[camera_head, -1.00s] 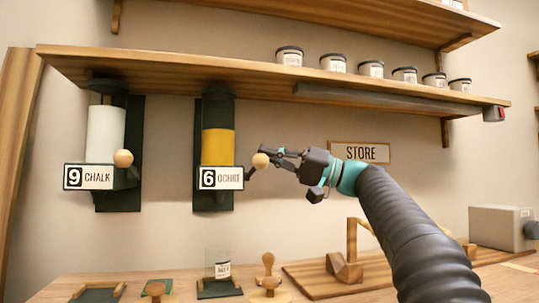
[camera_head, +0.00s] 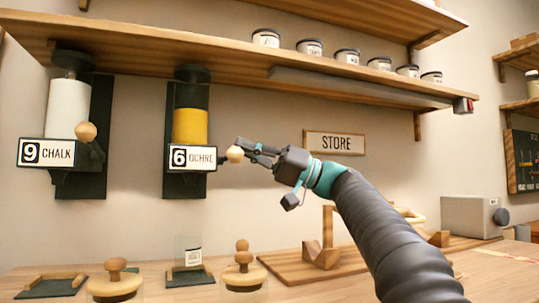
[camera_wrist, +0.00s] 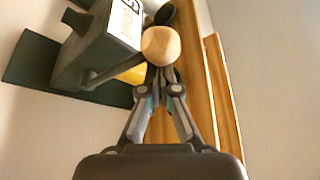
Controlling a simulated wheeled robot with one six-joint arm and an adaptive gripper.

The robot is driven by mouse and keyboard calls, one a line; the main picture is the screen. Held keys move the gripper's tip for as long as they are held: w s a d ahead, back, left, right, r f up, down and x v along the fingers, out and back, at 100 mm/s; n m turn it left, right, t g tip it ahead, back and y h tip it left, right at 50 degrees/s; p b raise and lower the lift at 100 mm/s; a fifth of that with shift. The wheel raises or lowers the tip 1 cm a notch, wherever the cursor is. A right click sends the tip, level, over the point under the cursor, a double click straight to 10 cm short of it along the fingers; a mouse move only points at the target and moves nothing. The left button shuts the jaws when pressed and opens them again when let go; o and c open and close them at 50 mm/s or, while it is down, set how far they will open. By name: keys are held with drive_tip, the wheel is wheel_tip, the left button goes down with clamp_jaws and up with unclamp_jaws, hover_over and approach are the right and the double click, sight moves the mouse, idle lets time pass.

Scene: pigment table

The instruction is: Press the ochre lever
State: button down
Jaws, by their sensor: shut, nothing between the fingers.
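The ochre dispenser (camera_head: 189,126) hangs under the shelf, with yellow pigment in its tube and a plate reading "6 OCHRE" (camera_head: 192,158). Its lever ends in a pale wooden ball (camera_head: 235,154) to the right of the plate. My gripper (camera_head: 246,148) is shut and empty, with its fingertips at the ball. In the wrist view the ball (camera_wrist: 161,45) sits right at the tips of my gripper (camera_wrist: 160,72) and hides part of them. I cannot tell whether they touch. The lever arm (camera_wrist: 112,72) runs from the ball to the dispenser's box.
The chalk dispenser (camera_head: 68,110) with its own ball lever hangs to the left. The wooden shelf (camera_head: 240,62) with several jars runs above. A STORE sign (camera_head: 334,143) is on the wall.

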wheel_tip(320, 180, down, 3)
drive_tip(key=shift+s+a+r+b, duration=0.1)
drive_tip(key=shift+s+a+b, duration=0.05)
drive_tip(key=shift+b, duration=0.75)
drive_tip(key=shift+r, duration=0.1)
wheel_tip(320, 180, up, 4)
drive_tip(key=w+p, duration=0.1)
drive_tip(key=p, duration=0.4)
drive_tip(key=w+b+v, duration=0.1)
drive_tip(key=v, duration=0.9)
drive_tip(key=shift+w+a+f+b, duration=0.25)
drive_tip(key=shift+f+b, duration=0.05)
drive_tip(key=shift+f, duration=0.15)
idle(1.1)
